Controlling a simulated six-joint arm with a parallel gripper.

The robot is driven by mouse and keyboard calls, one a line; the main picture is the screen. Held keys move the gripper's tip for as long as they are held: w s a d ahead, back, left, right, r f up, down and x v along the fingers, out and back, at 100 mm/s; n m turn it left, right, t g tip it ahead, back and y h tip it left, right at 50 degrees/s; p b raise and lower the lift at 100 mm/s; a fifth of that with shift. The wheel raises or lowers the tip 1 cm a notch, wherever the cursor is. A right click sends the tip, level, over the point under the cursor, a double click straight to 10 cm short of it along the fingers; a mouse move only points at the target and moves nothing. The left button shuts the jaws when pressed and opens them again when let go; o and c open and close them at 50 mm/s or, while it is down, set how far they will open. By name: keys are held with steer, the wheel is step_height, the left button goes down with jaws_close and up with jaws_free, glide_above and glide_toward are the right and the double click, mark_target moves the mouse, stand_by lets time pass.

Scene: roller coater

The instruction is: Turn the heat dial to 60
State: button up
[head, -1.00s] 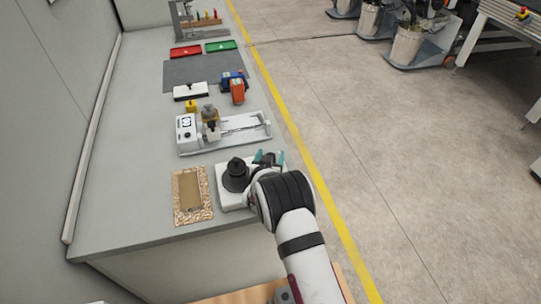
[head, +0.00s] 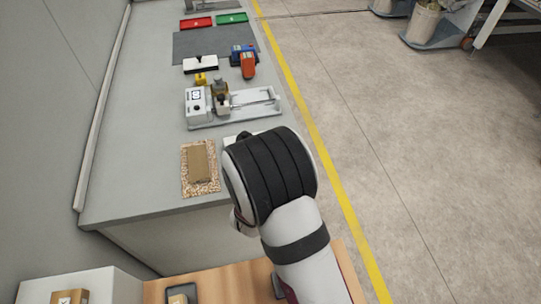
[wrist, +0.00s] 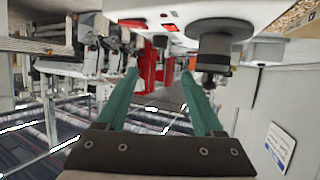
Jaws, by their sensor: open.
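A black round stepped knob (wrist: 214,48) on a white base (wrist: 165,8) shows in the upper right of the wrist view, which looks upside down; it may be the heat dial, but no numbers or scale are readable. My gripper (wrist: 159,75) has two teal fingers spread apart with nothing between them. The knob is beyond and to the right of the right fingertip, apart from it as far as I can tell. In the head view, my arm hides the gripper and most of the white base (head: 230,140).
A brown block on a speckled board (head: 187,180) lies left of my arm. The white roller coater (head: 197,105) stands behind on the grey bench. Farther back are a grey mat (head: 205,43) and red (head: 196,22) and green (head: 231,17) trays.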

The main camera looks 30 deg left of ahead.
steer(key=shift+s, duration=0.15)
steer(key=shift+o, duration=0.2)
steer(key=shift+r, duration=0.1)
steer(key=w+a+r+n+g+y, duration=0.1)
steer(key=w+a+r+n+g, duration=0.1)
steer(key=w+a+r+g, duration=0.4)
steer(key=w+d+r+n+g+h, duration=0.2)
steer(key=w+d+r+g+h, duration=0.1)
steer(key=d+r, duration=0.15)
steer(key=x, duration=1.6)
steer(key=shift+s+d+f, duration=0.3)
steer(key=shift+s+f, duration=0.05)
